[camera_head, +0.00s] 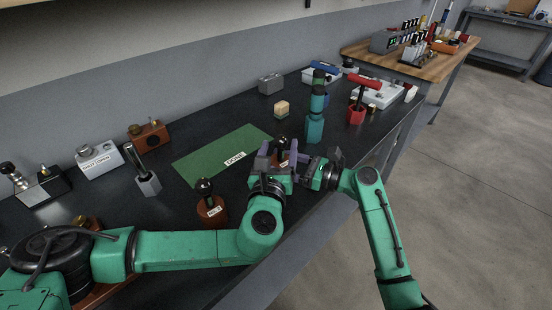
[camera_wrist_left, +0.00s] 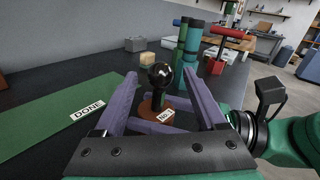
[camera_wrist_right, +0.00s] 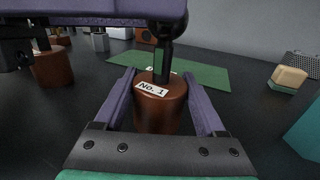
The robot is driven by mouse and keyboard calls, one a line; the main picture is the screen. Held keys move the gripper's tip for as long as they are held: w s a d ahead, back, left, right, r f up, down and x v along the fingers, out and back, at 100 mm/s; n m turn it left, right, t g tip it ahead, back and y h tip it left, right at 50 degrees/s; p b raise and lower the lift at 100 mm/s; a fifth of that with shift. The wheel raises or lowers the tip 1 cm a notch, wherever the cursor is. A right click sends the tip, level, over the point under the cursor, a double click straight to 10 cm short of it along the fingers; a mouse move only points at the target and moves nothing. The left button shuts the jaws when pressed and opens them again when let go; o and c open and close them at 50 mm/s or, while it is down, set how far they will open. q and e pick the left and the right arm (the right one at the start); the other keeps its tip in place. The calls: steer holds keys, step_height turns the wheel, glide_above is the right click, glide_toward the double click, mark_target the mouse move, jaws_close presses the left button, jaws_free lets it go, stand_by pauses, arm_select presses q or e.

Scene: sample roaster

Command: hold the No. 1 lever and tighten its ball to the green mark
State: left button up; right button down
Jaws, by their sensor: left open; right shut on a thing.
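The No. 1 lever has a red-brown round base (camera_wrist_right: 160,105) with a white "No. 1" label, a dark stem (camera_wrist_right: 163,50) and a glossy black ball (camera_wrist_left: 160,75) on top. It stands upright on the dark bench beside the green DONE mat. My right gripper (camera_wrist_right: 158,82) is shut on the base, one purple finger on each side. My left gripper (camera_wrist_left: 159,77) is open, its fingers on either side of the ball with gaps visible. In the head view the ball (camera_head: 283,143) shows between the fingers.
A second ball lever (camera_head: 211,207) stands left of my left gripper. The green DONE mat (camera_head: 215,158) is bare. A teal post (camera_head: 315,125), a tan-topped block (camera_head: 282,108) and a red T-handled tool (camera_head: 358,98) stand farther right. Metal fixtures line the left.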

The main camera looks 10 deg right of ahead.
arm_select(q)
steer(key=v, duration=0.5)
steer(key=shift+s+a, duration=0.2)
steer(key=shift+s, duration=0.1)
